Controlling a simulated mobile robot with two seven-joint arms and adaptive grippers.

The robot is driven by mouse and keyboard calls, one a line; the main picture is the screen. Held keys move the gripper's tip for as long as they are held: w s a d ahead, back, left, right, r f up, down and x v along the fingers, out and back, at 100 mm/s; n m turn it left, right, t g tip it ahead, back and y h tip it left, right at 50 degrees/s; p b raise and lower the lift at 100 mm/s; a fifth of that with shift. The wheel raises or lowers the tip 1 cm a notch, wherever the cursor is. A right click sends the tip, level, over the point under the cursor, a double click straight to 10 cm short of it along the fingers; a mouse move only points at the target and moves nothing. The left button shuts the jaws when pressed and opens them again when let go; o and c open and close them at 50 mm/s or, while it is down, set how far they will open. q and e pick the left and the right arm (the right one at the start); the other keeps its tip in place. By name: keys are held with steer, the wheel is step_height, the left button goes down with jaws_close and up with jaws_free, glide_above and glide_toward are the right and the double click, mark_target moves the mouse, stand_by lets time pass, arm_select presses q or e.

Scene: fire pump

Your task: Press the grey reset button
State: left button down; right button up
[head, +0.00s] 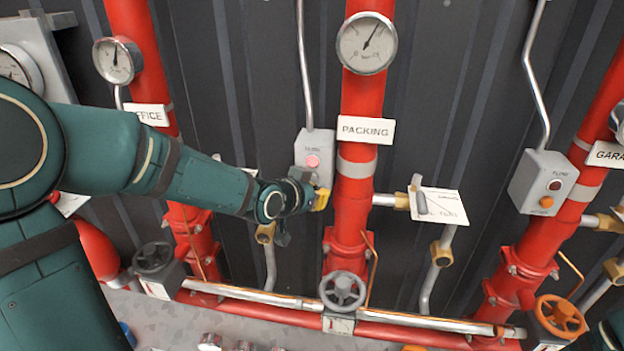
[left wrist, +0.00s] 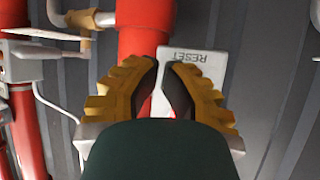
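A grey control box (head: 309,149) with a lit pink-red lamp (head: 313,161) is fixed left of the red PACKING pipe in the head view. My left gripper (head: 321,200) is in front of the lower part of this box, under the lamp. In the left wrist view, the box's face with the word RESET (left wrist: 190,58) shows just beyond my fingers (left wrist: 163,72). The fingers are drawn in, with their tips close together and nothing seen between them. The grey button is hidden behind the gripper; I cannot tell whether it is touched. My right gripper is out of view.
The red PACKING pipe (head: 361,95) runs close to the right of the gripper, with a gauge (head: 367,43) above and a grey handwheel (head: 342,291) below. Another control box (head: 543,182) is at the right.

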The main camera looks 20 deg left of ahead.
arm_select(q)
steer(key=shift+w, duration=0.1)
stand_by(0.5)
steer(key=shift+w+a, duration=0.15)
steer(key=shift+w, duration=0.15)
steer(key=shift+w+a, duration=0.1)
steer(key=shift+w, duration=0.4)
stand_by(0.8)
steer(key=shift+s+b, duration=0.15)
steer(key=shift+b, duration=0.15)
steer(key=shift+s+d+b, duration=0.25)
steer(key=shift+s+b, duration=0.05)
steer(key=shift+s, duration=0.45)
steer(key=shift+s+d+b, duration=0.2)
steer(key=shift+s+b, duration=0.1)
steer(key=shift+s, duration=0.5)
steer(key=shift+s+d+b, duration=0.2)
steer(key=shift+s+b, duration=0.05)
steer(key=shift+s, duration=0.6)
steer(key=shift+s+d+b, duration=0.2)
steer(key=shift+s+b, duration=0.1)
steer(key=shift+s, duration=0.5)
